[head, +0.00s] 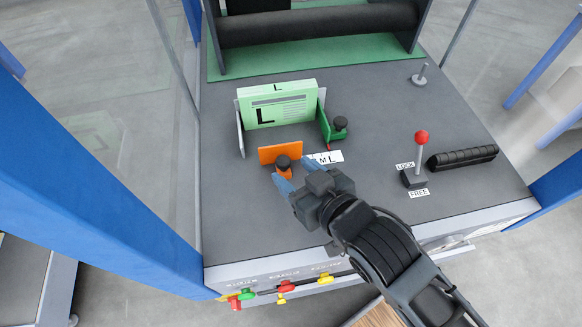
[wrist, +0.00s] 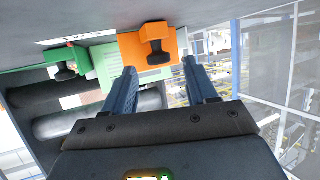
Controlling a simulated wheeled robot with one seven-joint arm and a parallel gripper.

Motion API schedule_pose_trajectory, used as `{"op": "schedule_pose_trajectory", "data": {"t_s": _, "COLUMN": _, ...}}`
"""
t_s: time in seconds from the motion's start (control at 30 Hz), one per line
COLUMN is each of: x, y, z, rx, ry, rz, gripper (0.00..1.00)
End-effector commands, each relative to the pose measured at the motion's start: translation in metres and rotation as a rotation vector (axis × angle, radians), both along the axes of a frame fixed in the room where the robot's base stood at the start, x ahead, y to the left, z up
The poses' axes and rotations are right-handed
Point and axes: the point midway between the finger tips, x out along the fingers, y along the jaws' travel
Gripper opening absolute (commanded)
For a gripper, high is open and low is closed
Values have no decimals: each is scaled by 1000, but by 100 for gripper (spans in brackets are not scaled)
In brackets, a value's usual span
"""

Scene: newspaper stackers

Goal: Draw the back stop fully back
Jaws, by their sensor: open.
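The orange stop plate (head: 268,154) stands upright on the grey deck in front of the light green newspaper block (head: 281,106), with a gap between them. A black knob (head: 283,162) sits on its near side. In the wrist view the orange plate (wrist: 132,46) and its knob (wrist: 156,58) are at top centre. My gripper (head: 291,169) is open, its blue fingers pointing at the knob. In the wrist view the fingertips (wrist: 159,66) lie to either side of the knob; I cannot tell whether they touch it.
A green side plate (head: 325,125) with a black knob stands right of the block, near a size label (head: 326,157). A red-balled lever (head: 421,138) stands between LOCK and FREE labels, beside a black ribbed bar (head: 462,157). A dark roller (head: 318,25) spans the back.

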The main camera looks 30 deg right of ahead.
Motion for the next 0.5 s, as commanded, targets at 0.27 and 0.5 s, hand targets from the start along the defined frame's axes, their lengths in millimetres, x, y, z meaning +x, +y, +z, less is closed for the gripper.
{"op": "schedule_pose_trajectory", "data": {"t_s": 0.27, "x": -39, "y": 0, "z": 14, "rx": 0, "ry": 3, "rz": 0, "gripper": 57}}
{"op": "schedule_pose_trajectory", "data": {"t_s": 0.5, "x": -50, "y": 0, "z": 20, "rx": 0, "ry": 2, "rz": 0, "gripper": 57}}
